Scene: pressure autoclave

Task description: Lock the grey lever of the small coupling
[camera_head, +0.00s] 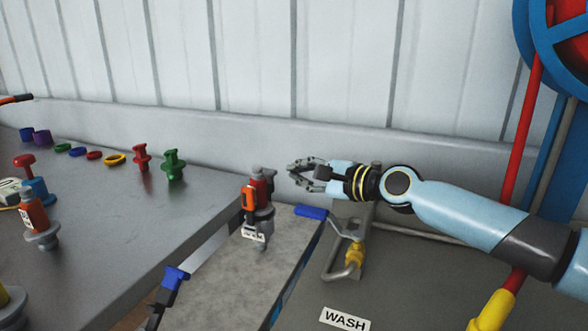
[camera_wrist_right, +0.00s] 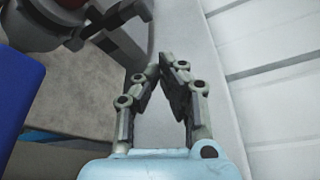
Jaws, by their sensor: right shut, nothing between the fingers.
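The small coupling (camera_head: 262,218) stands upright on the grey board, with an orange part on its left side, a grey collar and a pale clip low at the front. I cannot pick out its grey lever for certain in the head view. In the right wrist view, grey coupling parts (camera_wrist_right: 110,18) show at the top left, cut off by the frame edge. My right gripper (camera_head: 292,172) is just right of the coupling's top, apart from it. Its fingertips meet in the right wrist view (camera_wrist_right: 167,66), with nothing between them. My left gripper is not in view.
A blue handle (camera_head: 311,212) lies at the board's far right corner, close below my right gripper. A grey bracket with a yellow fitting (camera_head: 355,254) stands to the right. Another orange-bodied fitting (camera_head: 35,216) and coloured caps stand on the left table. The wall is behind.

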